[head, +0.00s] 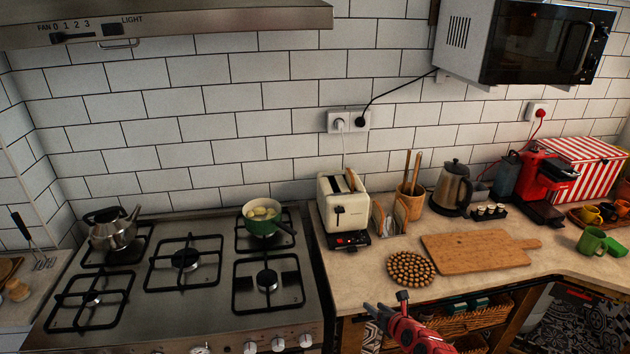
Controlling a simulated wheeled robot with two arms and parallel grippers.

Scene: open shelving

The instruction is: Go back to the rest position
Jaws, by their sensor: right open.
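My right gripper (386,306) shows at the bottom of the head view, right of centre. Its red and grey arm comes in from the lower edge. It is open, with nothing seen between its fingers, in front of the counter's front edge and below the round brown trivet (410,269). My left gripper is not in the picture.
A stove (137,301) with a kettle (113,229) and a green pot (263,219) stands at left. The counter (361,283) bears a toaster (343,208), a cutting board (478,250) and a red coffee machine (545,180). A microwave (530,45) hangs above.

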